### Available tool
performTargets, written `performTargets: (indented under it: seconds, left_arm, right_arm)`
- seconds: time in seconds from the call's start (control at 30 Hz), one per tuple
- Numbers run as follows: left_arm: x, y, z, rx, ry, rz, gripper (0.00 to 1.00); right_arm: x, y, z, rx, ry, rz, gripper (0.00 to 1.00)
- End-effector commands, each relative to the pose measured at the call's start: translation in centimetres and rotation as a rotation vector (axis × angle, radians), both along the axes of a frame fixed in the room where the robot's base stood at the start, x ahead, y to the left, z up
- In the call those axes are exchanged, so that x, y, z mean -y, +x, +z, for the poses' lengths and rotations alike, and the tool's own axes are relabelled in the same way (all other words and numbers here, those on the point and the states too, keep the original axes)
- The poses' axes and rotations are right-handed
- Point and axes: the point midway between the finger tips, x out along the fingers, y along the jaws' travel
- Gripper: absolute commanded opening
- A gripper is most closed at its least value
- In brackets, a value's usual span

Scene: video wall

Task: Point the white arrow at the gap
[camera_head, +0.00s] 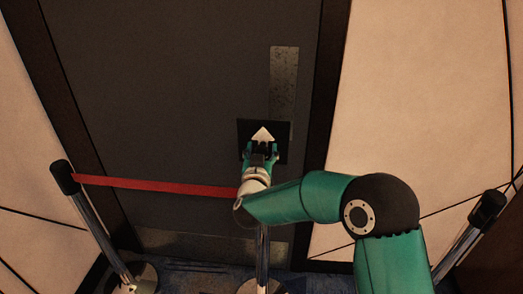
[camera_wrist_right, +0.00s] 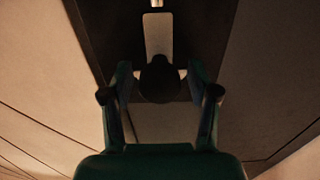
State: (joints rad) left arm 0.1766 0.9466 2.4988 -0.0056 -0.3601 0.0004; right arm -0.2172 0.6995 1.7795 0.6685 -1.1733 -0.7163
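The white arrow (camera_head: 263,134) lies on a black square plate (camera_head: 279,127) in front of the dark door, and its tip points up in the head view, toward the door. My right gripper (camera_head: 261,148) is just below the arrow and overlaps the plate's lower part. In the right wrist view its fingers (camera_wrist_right: 160,75) stand apart, one on each side of a dark rounded part (camera_wrist_right: 160,82). Thin gaps seem to show beside that part; I cannot tell whether either finger touches it. The arrow's face is not visible in that view. My left gripper is out of view.
A red belt (camera_head: 155,186) runs from the left post (camera_head: 90,215) to the middle post (camera_head: 263,262), whose upper part my right arm hides. Another post (camera_head: 467,240) stands at the right. No belt is visible between the middle and right posts, where my arm crosses.

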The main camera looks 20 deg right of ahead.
Motion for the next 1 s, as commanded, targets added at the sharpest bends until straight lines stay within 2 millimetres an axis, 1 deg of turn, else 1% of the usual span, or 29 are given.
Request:
performTargets:
  seconds: [0.03, 0.3, 0.47, 0.67, 0.87, 1.0]
  left_arm:
    - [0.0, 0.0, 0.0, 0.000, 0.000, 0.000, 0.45]
    - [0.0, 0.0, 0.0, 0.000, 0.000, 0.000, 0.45]
    - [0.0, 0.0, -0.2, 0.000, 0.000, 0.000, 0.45]
    - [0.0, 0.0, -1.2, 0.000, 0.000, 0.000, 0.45]
    - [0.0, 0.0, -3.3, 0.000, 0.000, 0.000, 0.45]
    - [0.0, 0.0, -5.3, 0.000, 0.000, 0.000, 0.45]
  right_arm:
    - [0.0, 0.0, 0.0, 0.000, 0.000, 0.000, 0.48]
    - [0.0, 0.0, 0.0, 0.000, 0.000, 0.000, 0.03]
    - [0.0, 0.0, 0.0, 0.002, 0.005, 0.000, 0.03]
    - [0.0, 0.0, -0.2, 0.021, 0.045, 0.000, 0.03]
    - [0.0, 0.0, -0.4, 0.068, 0.143, 0.000, 0.03]
    - [0.1, 0.0, -0.6, 0.114, 0.244, 0.000, 0.03]
